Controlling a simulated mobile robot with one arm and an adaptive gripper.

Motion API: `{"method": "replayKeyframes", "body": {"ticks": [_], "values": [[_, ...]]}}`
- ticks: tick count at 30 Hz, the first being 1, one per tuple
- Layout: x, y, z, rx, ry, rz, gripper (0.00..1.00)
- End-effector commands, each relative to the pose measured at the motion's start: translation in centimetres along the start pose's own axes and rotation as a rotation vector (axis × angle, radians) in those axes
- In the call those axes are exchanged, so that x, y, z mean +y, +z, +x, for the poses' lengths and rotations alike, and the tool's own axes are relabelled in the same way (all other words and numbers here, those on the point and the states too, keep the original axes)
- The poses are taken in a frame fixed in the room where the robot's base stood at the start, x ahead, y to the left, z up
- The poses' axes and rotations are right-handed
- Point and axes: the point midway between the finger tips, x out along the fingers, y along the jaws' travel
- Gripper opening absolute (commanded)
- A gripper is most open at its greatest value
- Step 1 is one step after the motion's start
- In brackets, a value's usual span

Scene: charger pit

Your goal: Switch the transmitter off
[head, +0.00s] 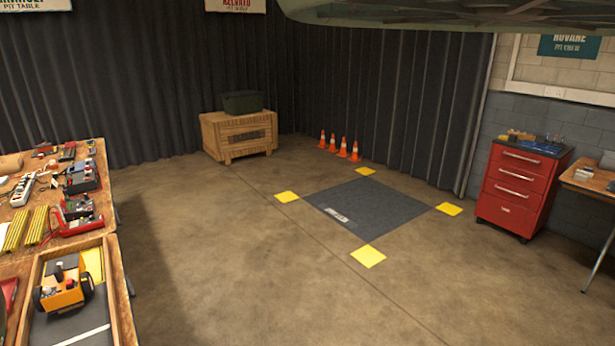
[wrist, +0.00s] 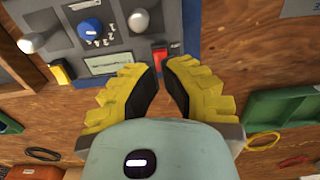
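In the wrist view a dark grey panel with blue edges, which looks like the transmitter (wrist: 118,36), lies on a wooden board. It carries two pale knobs, a blue numbered dial (wrist: 91,29) and a small display (wrist: 108,64). Contact with the panel cannot be judged. The gripper is not in the head view, and I cannot single out the transmitter there.
In the head view a wooden workbench (head: 112,222) on the left holds several devices and a tray with a yellow wheeled vehicle (head: 63,290). A red drawer cabinet (head: 519,190) stands right.

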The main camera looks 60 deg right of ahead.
Motion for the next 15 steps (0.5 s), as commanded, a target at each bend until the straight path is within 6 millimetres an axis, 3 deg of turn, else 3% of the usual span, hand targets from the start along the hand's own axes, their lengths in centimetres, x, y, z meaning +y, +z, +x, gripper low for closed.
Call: {"method": "replayKeyframes", "body": {"ticks": [15], "values": [[0.0,0.0,0.56,0.0,0.0,0.0,0.0]]}}
